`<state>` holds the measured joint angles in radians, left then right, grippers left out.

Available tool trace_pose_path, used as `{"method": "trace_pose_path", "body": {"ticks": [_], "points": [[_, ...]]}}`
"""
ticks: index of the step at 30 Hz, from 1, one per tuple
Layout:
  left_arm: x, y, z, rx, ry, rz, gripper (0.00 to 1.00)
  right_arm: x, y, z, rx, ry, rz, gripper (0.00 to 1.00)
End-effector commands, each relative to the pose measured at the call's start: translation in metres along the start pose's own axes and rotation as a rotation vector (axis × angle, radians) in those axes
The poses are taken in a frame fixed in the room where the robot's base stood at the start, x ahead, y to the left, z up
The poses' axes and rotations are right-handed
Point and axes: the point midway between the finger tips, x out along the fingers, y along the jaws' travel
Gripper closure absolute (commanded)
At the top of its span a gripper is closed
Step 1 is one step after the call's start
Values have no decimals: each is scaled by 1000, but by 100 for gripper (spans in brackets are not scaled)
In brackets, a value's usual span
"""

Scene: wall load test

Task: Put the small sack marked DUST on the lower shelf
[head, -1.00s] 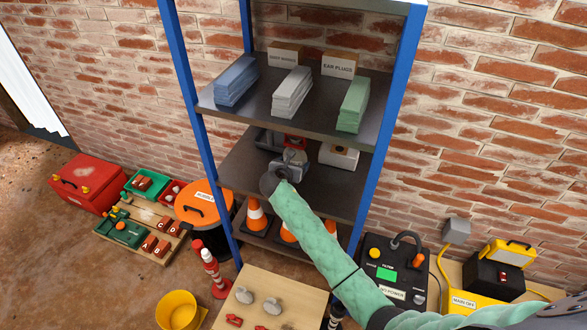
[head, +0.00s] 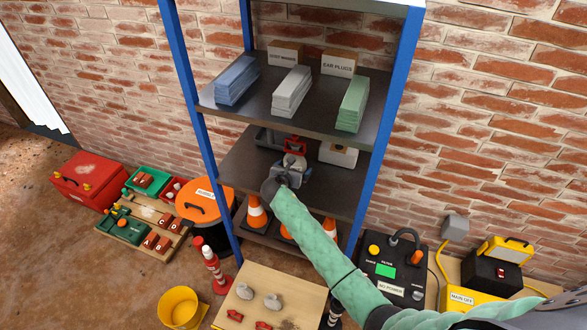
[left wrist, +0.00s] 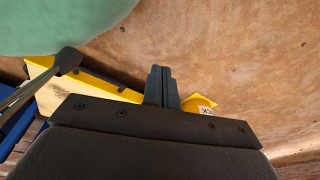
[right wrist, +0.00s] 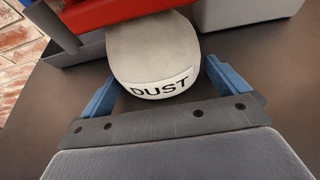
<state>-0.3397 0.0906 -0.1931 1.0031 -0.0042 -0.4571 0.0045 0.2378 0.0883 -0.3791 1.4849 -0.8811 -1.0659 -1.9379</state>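The small pale sack marked DUST (right wrist: 152,65) sits on the dark lower shelf (head: 335,192) in the right wrist view. My right gripper (head: 293,168) reaches in over this shelf. Its blue fingers stand apart, one on each side of the sack, with a narrow gap at the right finger; contact at the left finger is unclear. In the head view the sack is mostly hidden by the gripper. My left gripper (left wrist: 161,85) shows in the left wrist view with its fingers together and nothing between them; it is outside the head view.
A red object (right wrist: 130,14) and a grey bin (right wrist: 75,48) lie close behind the sack. A white box (head: 338,154) stands to the right. The upper shelf (head: 318,122) is overhead, with blue posts (head: 188,90) at the sides. Traffic cones (head: 257,214) stand below.

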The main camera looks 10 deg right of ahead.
Motion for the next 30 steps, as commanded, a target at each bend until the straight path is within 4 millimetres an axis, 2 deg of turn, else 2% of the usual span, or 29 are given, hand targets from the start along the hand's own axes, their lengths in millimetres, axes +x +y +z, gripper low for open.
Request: {"method": "trace_pose_path", "body": {"ticks": [6,10,13,21,27,30], "points": [[0,0,-1,0,0,0,100,-1,0,2,1,0,0,1],[4,0,-1,0,-6,0,100,-13,1,1,0,-1,2,1],[3,1,-8,0,-3,1,100,-29,0,-1,2,0,2,1],[-18,11,-36,-9,-9,12,100,-82,1,0,2,0,2,1],[-30,14,-48,-14,-17,16,100,-109,0,1,2,0,2,1],[-34,16,-51,-15,-19,18,100,-117,0,2,0,0,1,1]]}}
